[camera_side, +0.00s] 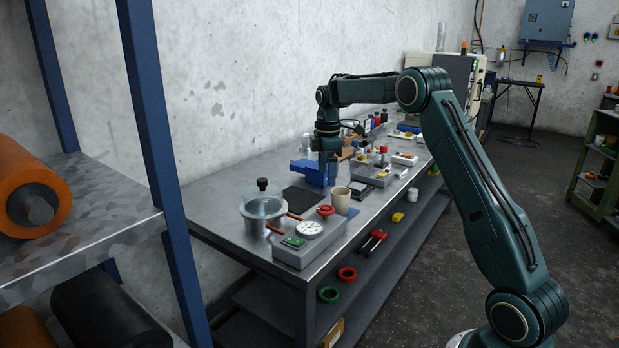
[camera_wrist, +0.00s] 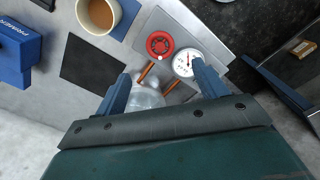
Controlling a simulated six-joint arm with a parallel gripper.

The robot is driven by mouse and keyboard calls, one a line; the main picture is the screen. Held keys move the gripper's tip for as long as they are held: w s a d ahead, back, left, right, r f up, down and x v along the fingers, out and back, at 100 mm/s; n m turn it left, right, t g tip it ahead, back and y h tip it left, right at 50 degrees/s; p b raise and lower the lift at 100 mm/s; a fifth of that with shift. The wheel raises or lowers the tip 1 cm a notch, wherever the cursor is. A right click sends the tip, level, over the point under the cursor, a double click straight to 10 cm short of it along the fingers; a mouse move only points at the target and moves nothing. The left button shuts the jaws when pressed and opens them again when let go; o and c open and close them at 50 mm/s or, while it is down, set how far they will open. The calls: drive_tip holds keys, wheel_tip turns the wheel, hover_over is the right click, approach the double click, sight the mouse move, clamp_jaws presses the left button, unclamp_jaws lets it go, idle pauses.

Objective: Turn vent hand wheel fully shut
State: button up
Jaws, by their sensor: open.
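The vent hand wheel is taken to be the small red wheel (camera_side: 326,210) on a grey box (camera_side: 300,252) at the near end of the bench. In the wrist view the red wheel (camera_wrist: 160,45) has a dark centre and lies ahead of the fingers. A white dial gauge (camera_side: 309,229) is beside it; it also shows in the wrist view (camera_wrist: 184,65). My gripper (camera_side: 328,180) points down above the bench, behind the wheel in the side view. In the wrist view my gripper (camera_wrist: 163,82) has its fingers wide apart, with nothing held.
A clear pot (camera_side: 262,217) with a black knob joins the box by copper-coloured pipes. A beige cup (camera_side: 341,201) of brown liquid stands close to the wheel. A blue block (camera_wrist: 14,52) and a dark mat (camera_wrist: 93,63) are nearby. A blue rack post (camera_side: 150,110) rises at left.

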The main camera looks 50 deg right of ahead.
sight(326, 208)
wheel_tip(326, 208, down, 12)
drive_tip(key=shift+f, duration=0.15)
idle(0.5)
drive_tip(key=c, duration=1)
drive_tip(key=shift+o, duration=0.2)
drive_tip(key=shift+m, duration=2.8)
